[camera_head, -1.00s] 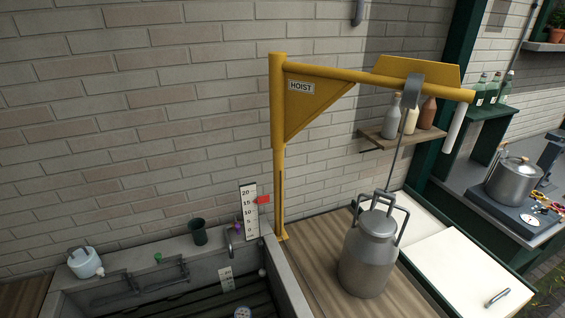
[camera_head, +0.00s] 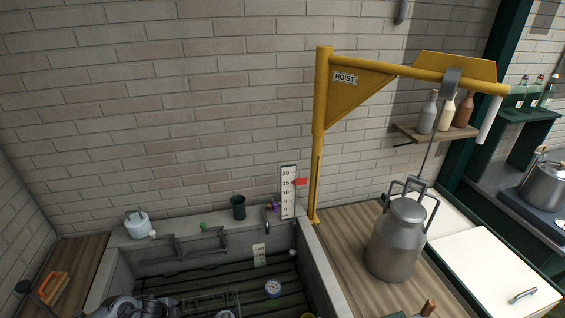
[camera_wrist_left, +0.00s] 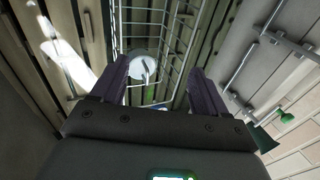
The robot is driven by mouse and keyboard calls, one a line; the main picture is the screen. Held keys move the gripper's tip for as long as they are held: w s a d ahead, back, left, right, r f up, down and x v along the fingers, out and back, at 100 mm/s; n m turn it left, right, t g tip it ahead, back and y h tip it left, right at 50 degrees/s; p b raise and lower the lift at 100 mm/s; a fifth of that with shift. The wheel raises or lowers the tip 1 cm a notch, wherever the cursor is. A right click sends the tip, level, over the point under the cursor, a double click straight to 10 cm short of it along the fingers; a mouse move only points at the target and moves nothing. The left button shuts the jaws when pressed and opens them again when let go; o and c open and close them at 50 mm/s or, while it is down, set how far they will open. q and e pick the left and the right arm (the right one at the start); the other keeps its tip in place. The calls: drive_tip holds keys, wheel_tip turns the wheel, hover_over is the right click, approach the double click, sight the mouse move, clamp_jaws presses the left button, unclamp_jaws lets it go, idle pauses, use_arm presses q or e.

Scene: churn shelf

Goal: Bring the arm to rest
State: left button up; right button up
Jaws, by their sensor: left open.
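My left arm (camera_head: 140,306) shows as a grey, rounded part at the bottom edge of the head view, low in the left side of the stone trough (camera_head: 322,270). My left gripper (camera_wrist_left: 158,78) shows in the wrist view with its two dark fingers spread apart and nothing held between them. Past the fingers is a wire rack (camera_wrist_left: 128,20) with a round white thing (camera_wrist_left: 145,68) in it. Whether the fingers touch the rack cannot be told. My right gripper is in neither view.
A metal churn (camera_head: 397,245) hangs or stands under the yellow hoist (camera_head: 322,130), over the wooden top right of the trough. A dark cup (camera_head: 239,207) and a white jug (camera_head: 138,224) stand on the trough's back ledge. A dial (camera_head: 272,288) lies in the trough.

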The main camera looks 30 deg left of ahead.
use_arm(q)
drive_tip(key=s+d+r+n+t+y, duration=0.1)
drive_tip(key=s+d+r+y, duration=0.1)
drive_tip(key=s+d+r, duration=0.5)
drive_tip(key=s+d+r+n+y, duration=0.1)
drive_tip(key=s+d+r, duration=0.2)
drive_tip(key=d+r, duration=0.8)
drive_tip(key=s+d+f+n+g+h, duration=0.1)
drive_tip(key=s+d+f+n+h, duration=0.15)
drive_tip(key=d+n+h, duration=0.75)
drive_tip(key=d+r+m+y+p, duration=0.3)
drive_tip(key=d+r+y+p, duration=0.1)
drive_tip(key=r+p, duration=1)
drive_tip(key=shift+s+r+m, duration=0.15)
drive_tip(key=shift+s+m, duration=0.15)
drive_tip(key=shift+s, duration=0.05)
drive_tip(key=shift+d, duration=0.1)
